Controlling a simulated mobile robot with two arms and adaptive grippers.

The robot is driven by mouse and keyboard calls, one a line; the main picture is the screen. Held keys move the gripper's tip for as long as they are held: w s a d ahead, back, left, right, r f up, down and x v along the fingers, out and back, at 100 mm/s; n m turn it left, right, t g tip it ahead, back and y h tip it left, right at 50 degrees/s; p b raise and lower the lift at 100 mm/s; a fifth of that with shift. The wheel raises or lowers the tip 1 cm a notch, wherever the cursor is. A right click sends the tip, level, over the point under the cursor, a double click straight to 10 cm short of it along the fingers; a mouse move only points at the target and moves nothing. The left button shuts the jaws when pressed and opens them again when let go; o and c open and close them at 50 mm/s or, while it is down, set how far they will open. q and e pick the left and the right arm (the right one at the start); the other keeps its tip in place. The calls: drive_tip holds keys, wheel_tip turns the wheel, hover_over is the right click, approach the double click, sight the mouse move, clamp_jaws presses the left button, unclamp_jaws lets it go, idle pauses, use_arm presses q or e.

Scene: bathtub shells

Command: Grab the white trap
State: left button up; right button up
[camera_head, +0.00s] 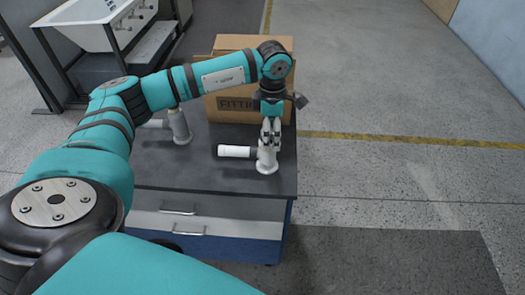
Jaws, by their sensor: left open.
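A white trap (237,151) lies near the right edge of the dark tabletop, with a horizontal pipe to the left and an upright round part at its right end. My left gripper (271,140) points down directly over the upright part, with its fingertips at or just above its top. The gripper is open; I cannot tell whether the fingers touch the trap. A second, greyer trap (179,126) stands further left on the table, partly hidden behind my left arm. My right gripper is not in view.
A cardboard box (224,105) with printed lettering stands at the back of the table (215,178), close behind my gripper. A white bathtub shell (95,22) sits on a rack at the upper left. Floor to the right is clear.

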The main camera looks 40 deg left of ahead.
sight(249, 151)
use_arm(q)
drive_tip(key=f+p, duration=0.1)
drive_tip(key=f, duration=0.2)
drive_tip(key=f+p, duration=0.1)
drive_tip(key=f, duration=0.1)
drive_tip(key=shift+a+f+p, duration=0.2)
drive_tip(key=shift+a+p, duration=0.1)
drive_tip(key=shift+f, duration=0.25)
drive_tip(key=shift+w+r, duration=0.1)
clamp_jaws()
